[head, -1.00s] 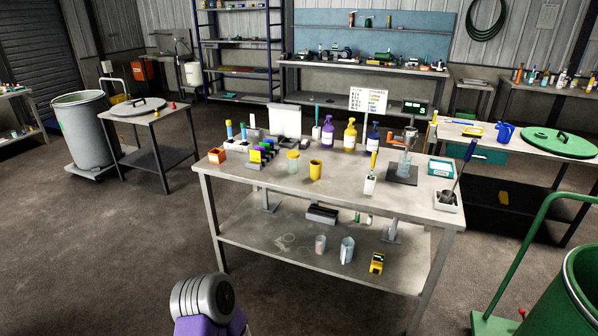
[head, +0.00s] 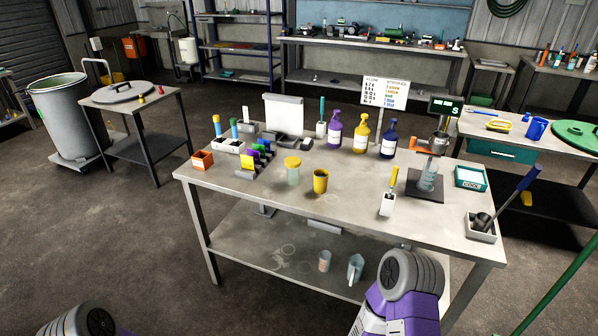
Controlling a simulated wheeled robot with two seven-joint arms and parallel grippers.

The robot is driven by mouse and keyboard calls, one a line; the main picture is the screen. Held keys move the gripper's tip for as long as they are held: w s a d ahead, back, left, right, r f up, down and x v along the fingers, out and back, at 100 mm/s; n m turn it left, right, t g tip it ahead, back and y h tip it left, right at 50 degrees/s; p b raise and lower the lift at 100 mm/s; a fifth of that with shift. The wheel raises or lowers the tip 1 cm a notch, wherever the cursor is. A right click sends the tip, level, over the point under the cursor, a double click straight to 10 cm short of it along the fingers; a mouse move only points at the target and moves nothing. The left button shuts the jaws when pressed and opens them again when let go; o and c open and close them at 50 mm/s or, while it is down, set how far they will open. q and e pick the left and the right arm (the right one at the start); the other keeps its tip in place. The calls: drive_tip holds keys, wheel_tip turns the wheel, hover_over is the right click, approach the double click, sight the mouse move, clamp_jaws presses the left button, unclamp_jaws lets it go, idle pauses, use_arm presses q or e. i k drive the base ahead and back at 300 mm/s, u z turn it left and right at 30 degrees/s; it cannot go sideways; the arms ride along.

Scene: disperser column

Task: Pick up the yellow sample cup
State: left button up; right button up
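The yellow sample cup (head: 320,182) stands upright on the near half of the metal workbench (head: 345,218). A clear jar with a yellow lid (head: 292,170) stands just left of it, a small gap apart. Nothing touches the cup. Neither gripper is in view. Only grey and purple links of my arms show, at the bottom left and the bottom centre-right, both well short of the cup.
Left of the cup are an orange box (head: 202,160) and a rack of coloured pieces (head: 256,160). Purple (head: 334,130), yellow (head: 360,134) and blue (head: 388,140) bottles stand behind. A white holder (head: 387,205) stands right. The bench top before the cup is clear.

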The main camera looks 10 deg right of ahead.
sight(321, 182)
drive_tip(key=z, duration=0.4)
drive_tip(key=i, duration=0.95)
drive_tip(key=z, duration=0.65)
